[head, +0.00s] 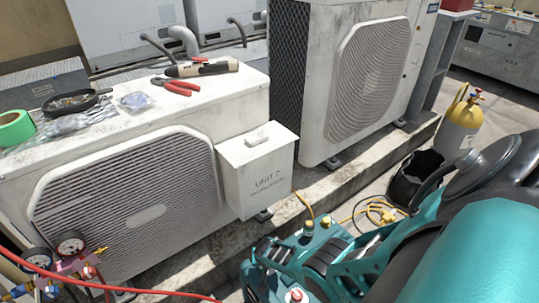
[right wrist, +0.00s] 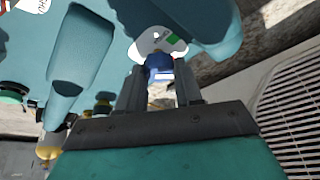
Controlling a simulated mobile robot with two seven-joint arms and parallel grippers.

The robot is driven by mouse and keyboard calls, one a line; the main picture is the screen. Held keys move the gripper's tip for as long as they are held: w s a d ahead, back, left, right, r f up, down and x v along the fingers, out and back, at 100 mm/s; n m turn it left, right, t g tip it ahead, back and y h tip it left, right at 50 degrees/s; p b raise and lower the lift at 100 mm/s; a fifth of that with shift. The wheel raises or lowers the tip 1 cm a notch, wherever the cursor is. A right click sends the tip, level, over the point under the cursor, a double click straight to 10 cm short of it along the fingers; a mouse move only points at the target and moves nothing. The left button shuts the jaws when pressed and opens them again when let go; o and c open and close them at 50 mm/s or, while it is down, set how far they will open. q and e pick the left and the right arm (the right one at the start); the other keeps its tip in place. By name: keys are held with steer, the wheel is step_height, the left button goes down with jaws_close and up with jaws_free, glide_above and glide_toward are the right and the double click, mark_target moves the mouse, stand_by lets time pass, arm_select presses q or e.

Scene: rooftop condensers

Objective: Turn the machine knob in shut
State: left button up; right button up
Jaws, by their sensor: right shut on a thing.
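The teal machine (head: 258,283) sits low in the middle of the head view, partly covered by my right arm. Brass fittings (head: 307,225) and a red knob (head: 296,295) show on it. In the right wrist view, the machine's teal body (right wrist: 80,40) fills the upper left. A blue knob (right wrist: 158,62) stands before a pale plate with a green mark. My right gripper (right wrist: 159,80) is shut on this blue knob, one finger on each side. In the head view I cannot make out its fingertips. My left gripper is not in view.
A condenser (head: 130,205) with a box marked unit 2 (head: 258,170) stands at left. Tools, including red pliers (head: 176,86), lie on its top. Gauges (head: 70,243) and a red hose are at lower left. A yellow-and-grey cylinder (head: 457,130) and a black bucket (head: 412,182) are at right.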

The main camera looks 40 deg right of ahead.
steer(key=m, duration=0.1)
steer(key=m+g+b, duration=0.1)
steer(key=m, duration=0.1)
steer(key=shift+a+f+h, duration=0.1)
steer(key=shift+f+h, duration=0.1)
steer(key=shift+h, duration=0.1)
steer(key=m+g+b, duration=0.1)
steer(key=m+b, duration=0.1)
steer(key=m, duration=0.1)
steer(key=shift+w+r, duration=0.1)
steer(key=shift+w, duration=0.05)
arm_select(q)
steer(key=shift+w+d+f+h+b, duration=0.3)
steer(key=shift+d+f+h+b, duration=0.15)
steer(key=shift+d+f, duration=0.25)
arm_select(e)
steer(key=shift+m+h, duration=0.3)
steer(key=shift+m, duration=0.3)
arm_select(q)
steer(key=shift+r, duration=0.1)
arm_select(e)
steer(key=shift+g, duration=0.3)
steer(key=o, duration=1)
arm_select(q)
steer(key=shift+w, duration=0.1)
arm_select(e)
steer(key=shift+o, duration=0.2)
steer(key=shift+r, duration=0.1)
